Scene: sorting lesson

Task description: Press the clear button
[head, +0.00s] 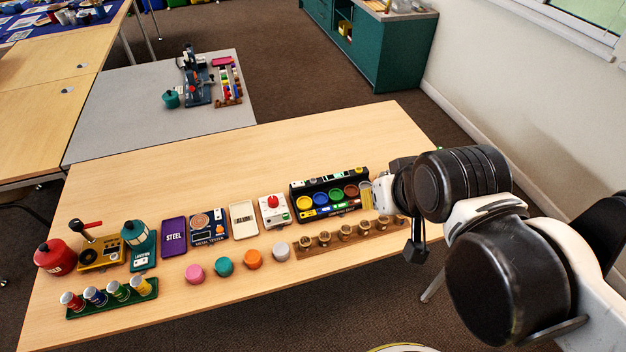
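I cannot tell which control is the clear button. My gripper (416,254) is at the table's right end, right of the black panel and apart from it. Its dark fingers point down, partly hidden by my wrist, and their opening does not show clearly.
A wooden rack (345,233) with several small jars lies in front of the panel, its right end close to my gripper. Coloured knobs (224,266), a STEEL card (173,237), a metal tester (208,227) and a red canister (52,257) stand further left. The table's back strip is clear.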

